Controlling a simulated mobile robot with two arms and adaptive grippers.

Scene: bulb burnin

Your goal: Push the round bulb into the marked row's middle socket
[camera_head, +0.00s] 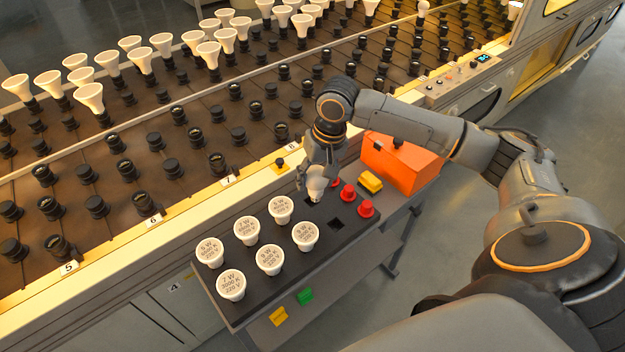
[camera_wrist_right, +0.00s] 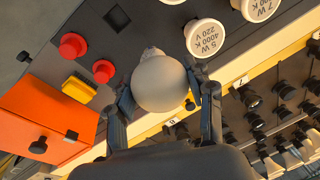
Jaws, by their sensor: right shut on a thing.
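My right gripper (camera_head: 318,172) is shut on the round bulb (camera_head: 317,188), a white globe, low over the far edge of the dark bulb tray (camera_head: 322,256). In the right wrist view the bulb (camera_wrist_right: 160,84) sits between the two fingers; its far end is partly hidden. I cannot tell whether it is clear of the tray. Rows of black sockets (camera_head: 217,162) cover the sloped brown rack at the left. A yellow marker with a black knob (camera_head: 281,166) sits on the rack's front rail between labels 7 and 8. My left gripper is not in view.
Several white labelled bulbs (camera_head: 270,259) stand in the tray, with an empty square hole (camera_head: 337,224) and red caps (camera_head: 366,209) beside them. An orange box (camera_head: 402,163) and a yellow block (camera_head: 370,182) are at the right. White reflector bulbs (camera_head: 90,98) fill some far sockets.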

